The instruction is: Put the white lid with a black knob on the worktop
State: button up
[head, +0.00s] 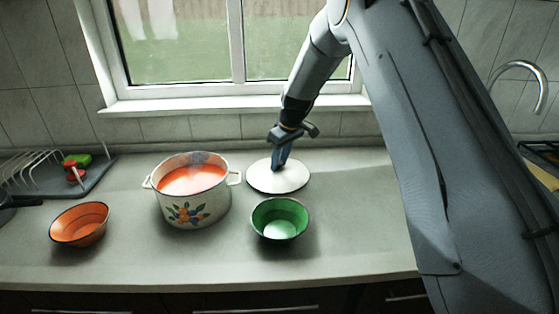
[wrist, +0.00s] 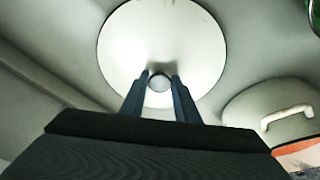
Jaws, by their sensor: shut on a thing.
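The white lid (head: 292,178) is at the back of the worktop (head: 345,230), right of the enamel pot and behind the green bowl. It looks level and on or very close to the worktop; I cannot tell whether it touches. In the wrist view the lid (wrist: 125,45) fills the top middle. My gripper (head: 279,168) points down at the lid's centre. In the wrist view its fingers (wrist: 160,82) are shut on the knob (wrist: 159,83), which is mostly hidden in the head view.
An enamel pot (head: 195,207) with fruit decoration holds red soup and stands uncovered left of the lid. A green bowl (head: 280,218) is in front of the lid, and an orange bowl (head: 79,223) is at left. A dish rack (head: 60,175) stands far left. The worktop right of the lid is clear.

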jog(key=o, duration=1)
jog(key=b+v, duration=0.4)
jog(key=v, duration=0.8)
jog(key=s+d+f+m, duration=0.3)
jog(key=s+d, duration=0.1)
jog(key=s, duration=0.8)
jog(key=s+d+f+m+g+h, duration=0.1)
jog(key=s+d+f+m, duration=0.2)
jog(key=s, duration=0.8)
jog(key=s+d+f+m+h, duration=0.1)
jog(key=s+d, duration=0.4)
jog(key=s, duration=0.7)
jog(key=shift+s+d+f+m+g, duration=0.2)
jog(key=shift+f+m, duration=0.25)
jog(key=shift+f, duration=0.25)
jog(key=shift+s+d+f+m+g, duration=0.1)
jog(key=shift+s+f+m, duration=0.05)
jog(key=shift+f+m, duration=0.4)
jog(key=shift+f, duration=0.1)
